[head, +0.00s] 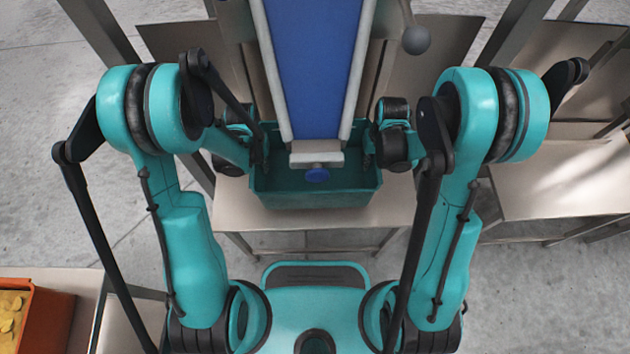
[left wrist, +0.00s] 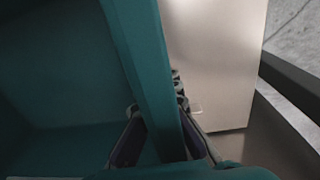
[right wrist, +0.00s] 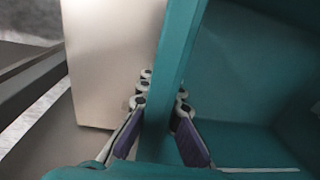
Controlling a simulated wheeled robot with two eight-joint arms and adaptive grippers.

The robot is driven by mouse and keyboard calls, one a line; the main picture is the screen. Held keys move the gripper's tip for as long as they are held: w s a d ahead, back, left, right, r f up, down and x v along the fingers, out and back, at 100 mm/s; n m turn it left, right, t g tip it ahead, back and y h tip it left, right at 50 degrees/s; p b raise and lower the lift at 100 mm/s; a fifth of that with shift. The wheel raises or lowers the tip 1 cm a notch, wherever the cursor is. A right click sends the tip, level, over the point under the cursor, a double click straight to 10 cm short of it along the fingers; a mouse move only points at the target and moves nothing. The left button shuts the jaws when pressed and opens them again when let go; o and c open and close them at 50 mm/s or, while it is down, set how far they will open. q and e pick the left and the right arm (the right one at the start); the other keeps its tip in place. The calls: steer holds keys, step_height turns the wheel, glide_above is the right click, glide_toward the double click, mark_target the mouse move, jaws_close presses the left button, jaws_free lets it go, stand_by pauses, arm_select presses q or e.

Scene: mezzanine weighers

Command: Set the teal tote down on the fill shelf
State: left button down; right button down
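The teal tote (head: 315,198) is in the middle of the head view, upright below the end of a blue belt chute. It lies over the beige fill shelf (head: 235,212); I cannot tell whether its base touches the shelf. My left gripper (head: 262,160) is at the tote's left side, with its fingers on both faces of the side wall, as the left wrist view (left wrist: 158,108) shows. My right gripper (head: 370,160) holds the opposite wall likewise, seen in the right wrist view (right wrist: 160,104). The visible part of the tote's inside is empty; the chute hides the rest.
The blue chute (head: 312,70) with pale side rails hangs over the tote's middle. A grey ball knob (head: 416,40) is right of it. Another beige table (head: 560,185) stands at right. An orange bin (head: 40,315) with yellow pieces sits at lower left.

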mark_target(266, 176)
arm_select(q)
steer(key=shift+d+f, duration=0.15)
arm_select(e)
steer(key=shift+f, duration=0.15)
